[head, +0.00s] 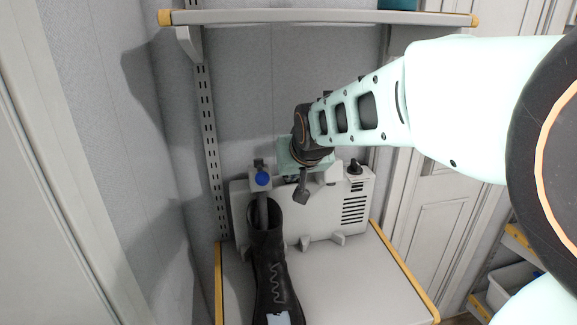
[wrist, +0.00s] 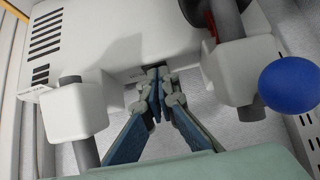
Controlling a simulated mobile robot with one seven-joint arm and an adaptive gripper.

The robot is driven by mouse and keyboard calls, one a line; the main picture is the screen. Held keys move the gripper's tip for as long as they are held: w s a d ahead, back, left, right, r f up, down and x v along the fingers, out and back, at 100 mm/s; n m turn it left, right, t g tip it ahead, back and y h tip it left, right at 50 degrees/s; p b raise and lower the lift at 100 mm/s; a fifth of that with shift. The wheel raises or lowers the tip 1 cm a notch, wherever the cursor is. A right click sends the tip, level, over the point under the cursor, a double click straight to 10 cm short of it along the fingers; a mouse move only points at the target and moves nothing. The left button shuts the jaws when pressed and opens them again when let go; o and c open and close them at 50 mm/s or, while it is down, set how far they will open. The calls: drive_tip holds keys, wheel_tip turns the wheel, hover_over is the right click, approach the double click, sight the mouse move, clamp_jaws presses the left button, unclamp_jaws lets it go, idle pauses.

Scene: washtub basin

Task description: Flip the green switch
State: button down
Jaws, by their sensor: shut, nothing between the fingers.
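A grey-white machine (head: 325,222) stands against the wall at the back of a light table. It fills the upper part of the wrist view (wrist: 125,35). No green switch can be made out in either view; my gripper hides part of the machine's top. A blue ball-shaped knob (head: 263,178) sits at its left end and shows at the right in the wrist view (wrist: 290,85). My gripper (head: 302,197) is shut and empty, at the machine's upper middle between two block-shaped housings. Its fingertips (wrist: 160,74) are close to the machine's edge; contact cannot be told.
A black boot (head: 270,270) hangs at the machine's left front. A shelf (head: 310,18) spans the wall above my arm. The table (head: 365,280) is clear at the right.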

drive_tip(key=shift+s+t+b, duration=0.15)
drive_tip(key=shift+t+b, duration=0.35)
drive_tip(key=shift+b, duration=0.35)
drive_tip(key=shift+r, duration=0.15)
drive_tip(key=shift+r+p, duration=0.45)
drive_tip(key=shift+r, duration=0.25)
drive_tip(key=v, duration=0.8)
